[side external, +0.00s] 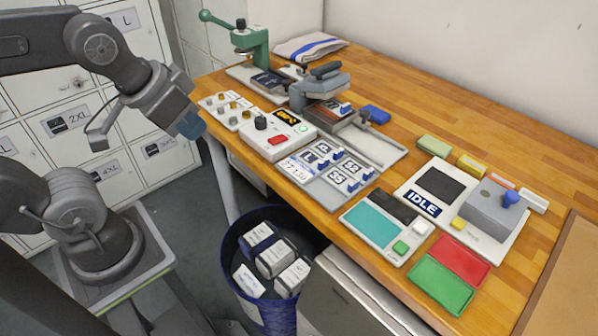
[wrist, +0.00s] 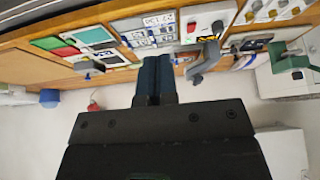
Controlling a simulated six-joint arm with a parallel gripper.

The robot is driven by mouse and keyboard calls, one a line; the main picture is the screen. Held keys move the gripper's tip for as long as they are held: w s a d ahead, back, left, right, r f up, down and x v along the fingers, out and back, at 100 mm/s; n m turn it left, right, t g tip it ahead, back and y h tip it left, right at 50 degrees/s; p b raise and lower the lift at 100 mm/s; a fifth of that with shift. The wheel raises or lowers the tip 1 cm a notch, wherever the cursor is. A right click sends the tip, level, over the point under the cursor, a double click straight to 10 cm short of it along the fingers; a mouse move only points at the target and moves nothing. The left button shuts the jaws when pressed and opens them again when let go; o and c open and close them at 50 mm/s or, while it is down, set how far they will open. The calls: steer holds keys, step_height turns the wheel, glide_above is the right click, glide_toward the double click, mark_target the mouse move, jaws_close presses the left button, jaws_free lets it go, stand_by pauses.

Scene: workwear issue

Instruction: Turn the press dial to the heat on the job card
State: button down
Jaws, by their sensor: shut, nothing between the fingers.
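The press control box (side external: 262,147) is white and stands near the bench's front edge in the side external view. A black dial knob (side external: 260,122) is on its top; I cannot read its setting. Beside it are a small dark display with orange characters (side external: 285,117), a red button (side external: 278,140) and a green-lit round button (side external: 301,128). The grey heat press (side external: 322,84) stands behind. I cannot tell which item is the job card. My gripper (side external: 191,125) has blue fingers, shut and empty, left of the bench and apart from the dial. The fingers also show in the wrist view (wrist: 154,80).
A tray of numbered tiles (side external: 325,165) lies right of the control box, and a board of small knobs (side external: 228,108) lies left. A green hand press (side external: 250,45) stands behind. A blue bin (side external: 235,255) holding white packets stands below the bench. An "IDLE" station (side external: 422,204) is farther right.

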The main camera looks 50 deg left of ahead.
steer(key=c, duration=1.7)
jaws_free()
steer(key=o, duration=0.7)
steer(key=w+a+r+g, duration=0.1)
steer(key=w, duration=0.2)
steer(key=w+a+m, duration=0.1)
steer(key=w+a, duration=0.1)
steer(key=w, duration=0.2)
steer(key=w+a+r+g, duration=0.1)
steer(key=w, duration=0.2)
steer(key=shift+w+a+r+m+g, duration=0.15)
steer(key=shift+a+r+m+g, duration=0.15)
steer(key=shift+o, duration=1.1)
steer(key=w+a+f+g, duration=0.1)
steer(key=w+a, duration=0.2)
steer(key=w, duration=0.2)
steer(key=shift+w+a+m, duration=0.35)
steer(key=shift+m, duration=0.05)
steer(key=m+g, duration=0.1)
steer(key=g, duration=0.1)
glide_above(261, 118)
step_height(261, 118, down, 4)
step_height(261, 118, down, 13)
steer(key=shift+f, duration=0.2)
steer(key=c, duration=0.9)
